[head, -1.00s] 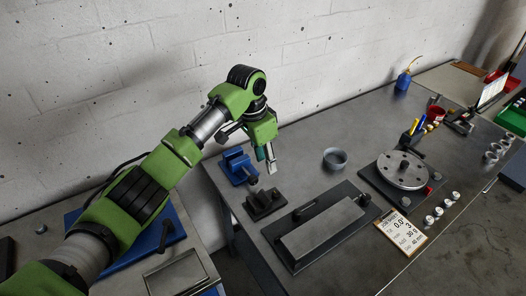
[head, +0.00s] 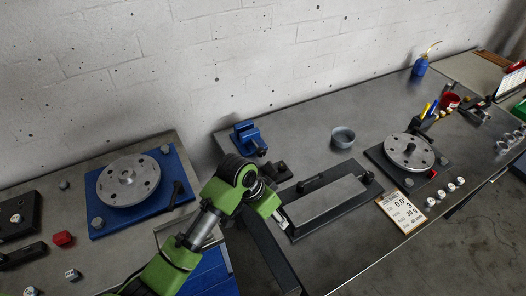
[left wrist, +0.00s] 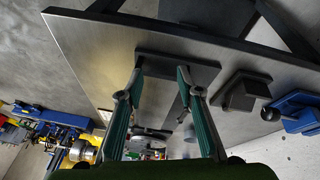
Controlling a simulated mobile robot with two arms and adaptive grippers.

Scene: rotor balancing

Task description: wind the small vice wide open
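The small blue vice (head: 247,138) stands at the left end of the right-hand bench, near the wall. A dark knob (head: 262,152) shows at its near side. The vice also shows at the right edge of the left wrist view (left wrist: 302,112), with its round black knob. How wide its jaws stand is too small to tell. My left gripper (head: 284,222) is at the bench's front edge, nearer than the vice and apart from it. In the left wrist view its two green-sided fingers (left wrist: 158,82) are spread with nothing between them. My right gripper is out of view.
A dark block (head: 274,171) stands just in front of the vice. A black tray with a long metal plate (head: 328,204) lies beside my left gripper. A grey bowl (head: 343,137) and a rotor disc (head: 409,151) are farther right. A second disc (head: 128,180) is on the left bench.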

